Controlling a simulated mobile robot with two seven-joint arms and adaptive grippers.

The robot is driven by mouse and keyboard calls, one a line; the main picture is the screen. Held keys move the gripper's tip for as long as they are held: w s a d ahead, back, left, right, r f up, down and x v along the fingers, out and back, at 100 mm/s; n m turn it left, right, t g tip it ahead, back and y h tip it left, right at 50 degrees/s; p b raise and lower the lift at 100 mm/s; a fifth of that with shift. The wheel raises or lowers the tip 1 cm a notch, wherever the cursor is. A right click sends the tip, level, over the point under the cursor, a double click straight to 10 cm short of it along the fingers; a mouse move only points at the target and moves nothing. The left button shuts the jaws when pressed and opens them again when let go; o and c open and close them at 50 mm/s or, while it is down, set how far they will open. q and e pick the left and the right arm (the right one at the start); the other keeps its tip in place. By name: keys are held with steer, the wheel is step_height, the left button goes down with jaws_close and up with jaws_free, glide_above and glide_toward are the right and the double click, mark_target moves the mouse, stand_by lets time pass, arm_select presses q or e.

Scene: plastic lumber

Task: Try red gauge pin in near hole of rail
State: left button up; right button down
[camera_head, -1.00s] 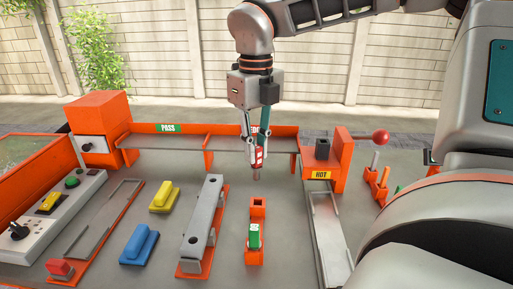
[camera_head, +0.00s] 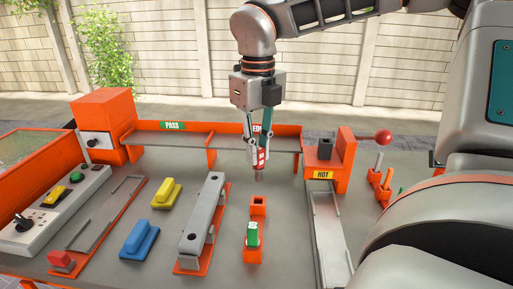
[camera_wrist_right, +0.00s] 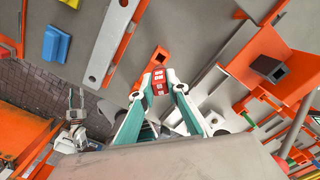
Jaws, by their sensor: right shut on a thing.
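The red gauge pin (camera_head: 262,158), with white marks and a grey tip, is upright in my right gripper (camera_head: 259,152). My right gripper is shut on it, and the pin also shows between the fingers in the wrist view (camera_wrist_right: 159,81). The pin hangs above and beyond the orange pin stand (camera_head: 257,210), clear of it. The rail (camera_head: 203,220) is a grey bar on an orange base, left of the stand. Its near hole (camera_head: 192,238) is open and empty; it also shows in the wrist view (camera_wrist_right: 92,78). My left gripper is not seen in the head view.
A green pin (camera_head: 252,234) stands in the stand's near socket; the far socket is empty. Yellow (camera_head: 166,193) and blue (camera_head: 139,239) blocks lie left of the rail. Orange-walled trays (camera_head: 175,139) run behind. An orange HOT box (camera_head: 322,166) stands at right.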

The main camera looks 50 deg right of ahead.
mark_target(258, 180)
steer(key=shift+f+b, duration=0.3)
steer(key=shift+f, duration=0.55)
steer(key=shift+f+b, duration=0.55)
steer(key=shift+f, duration=0.65)
steer(key=shift+f+b, duration=0.35)
steer(key=shift+f, duration=0.35)
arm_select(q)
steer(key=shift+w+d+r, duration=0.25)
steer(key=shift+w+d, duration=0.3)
arm_select(e)
steer(key=shift+f, duration=0.15)
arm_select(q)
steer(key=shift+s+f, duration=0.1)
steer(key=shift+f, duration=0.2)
arm_select(e)
steer(key=shift+f, duration=0.1)
arm_select(q)
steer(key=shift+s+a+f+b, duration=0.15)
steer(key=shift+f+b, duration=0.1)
steer(key=shift+b, duration=0.15)
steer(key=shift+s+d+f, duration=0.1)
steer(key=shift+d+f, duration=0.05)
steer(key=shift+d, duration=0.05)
arm_select(e)
steer(key=shift+f, duration=0.15)
